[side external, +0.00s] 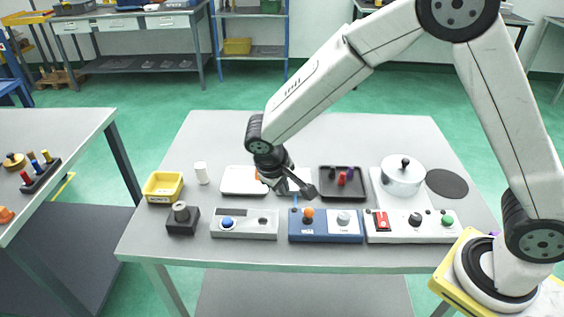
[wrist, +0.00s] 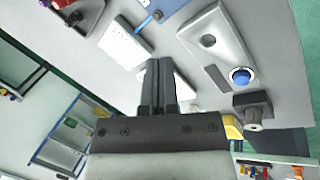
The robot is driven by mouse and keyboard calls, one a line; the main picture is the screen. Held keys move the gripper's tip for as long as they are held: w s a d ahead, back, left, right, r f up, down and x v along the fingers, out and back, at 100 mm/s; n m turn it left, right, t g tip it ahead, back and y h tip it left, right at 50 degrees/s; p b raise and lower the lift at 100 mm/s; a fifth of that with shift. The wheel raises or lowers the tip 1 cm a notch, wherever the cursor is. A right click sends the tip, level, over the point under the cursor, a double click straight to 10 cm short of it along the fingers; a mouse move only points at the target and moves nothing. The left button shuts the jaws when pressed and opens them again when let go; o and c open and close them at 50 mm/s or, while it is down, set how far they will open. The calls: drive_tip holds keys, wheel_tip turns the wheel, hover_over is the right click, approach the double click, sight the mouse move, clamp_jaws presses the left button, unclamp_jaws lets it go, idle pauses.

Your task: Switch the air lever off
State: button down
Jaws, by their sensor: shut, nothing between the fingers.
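My gripper (side external: 308,191) is shut and empty, held above the middle of the table behind the blue control box (side external: 325,232). Its two dark fingers are together in the wrist view (wrist: 158,82). The blue box carries an orange-knobbed lever (side external: 307,214) and a pale round knob (side external: 343,218). A small blue stick (side external: 295,197) shows just behind the box, beside a white plate (side external: 325,181) partly hidden by my gripper. The blue stick also shows in the wrist view (wrist: 146,23), by that plate (wrist: 124,40). No label tells which part is the air lever.
A grey box with a blue button (side external: 228,223) stands left of the blue box. A white panel with a red switch (side external: 381,220) stands right. Behind are a black tray (side external: 343,196) with coloured knobs and a lidded pot (side external: 402,177). A yellow bin (side external: 163,188) sits far left.

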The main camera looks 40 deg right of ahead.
drive_tip(key=s+a+r, duration=0.2)
drive_tip(key=a+r, duration=0.3)
drive_tip(key=r, duration=0.2)
drive_tip(key=shift+s+r, duration=0.25)
drive_tip(key=shift+s, duration=0.05)
drive_tip(key=s+d+f+m+t+y, duration=0.1)
drive_tip(key=s+d+f+y, duration=0.3)
drive_tip(key=s+d, duration=0.7)
drive_tip(key=shift+d+t, duration=0.5)
drive_tip(key=shift+d, duration=1.35)
drive_tip(key=shift+f, duration=0.1)
